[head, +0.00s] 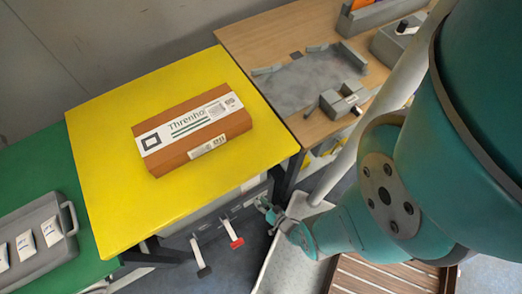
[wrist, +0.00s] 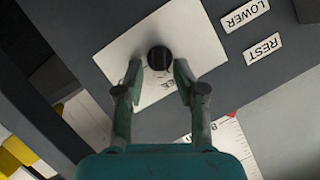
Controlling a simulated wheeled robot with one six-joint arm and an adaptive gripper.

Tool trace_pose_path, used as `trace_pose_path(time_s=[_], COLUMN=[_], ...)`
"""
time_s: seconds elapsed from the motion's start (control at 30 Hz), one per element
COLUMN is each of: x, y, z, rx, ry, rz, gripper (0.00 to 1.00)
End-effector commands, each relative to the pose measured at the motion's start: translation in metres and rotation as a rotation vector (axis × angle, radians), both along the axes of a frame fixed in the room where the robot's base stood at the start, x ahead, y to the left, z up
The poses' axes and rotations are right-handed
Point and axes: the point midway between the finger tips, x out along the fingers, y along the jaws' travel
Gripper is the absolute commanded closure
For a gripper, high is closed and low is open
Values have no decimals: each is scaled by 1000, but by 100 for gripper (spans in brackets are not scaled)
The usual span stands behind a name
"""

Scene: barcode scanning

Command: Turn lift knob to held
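The black round knob (wrist: 160,58) sits on a white plate (wrist: 205,48) fixed to a dark grey panel in the wrist view. Lettering on the plate is partly hidden by my gripper; only a few letters show. My gripper (wrist: 158,72) is open, with one fingertip on each side of the knob and a visible gap to it. Labels reading LOWER (wrist: 243,14) and REST (wrist: 262,47) are on the panel to the right. In the head view my gripper (head: 268,211) is low beside the yellow table's front right corner; the knob cannot be made out there.
A brown box (head: 190,128) lies on the yellow table (head: 95,140). Below its front edge are two levers, one black-ended (head: 203,271), one red-ended (head: 237,242). A wooden bench (head: 250,40) with a grey fixture is behind right. A green table (head: 40,175) with a grey case is left.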

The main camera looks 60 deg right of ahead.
Motion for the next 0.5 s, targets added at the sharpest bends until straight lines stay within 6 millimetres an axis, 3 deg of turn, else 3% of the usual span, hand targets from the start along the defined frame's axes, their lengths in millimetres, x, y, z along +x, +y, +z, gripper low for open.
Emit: trace_pose_path(time_s=[0.5], x=[-2], y=[4], z=[4], rx=[3], ry=[0], rz=[2], gripper=[62])
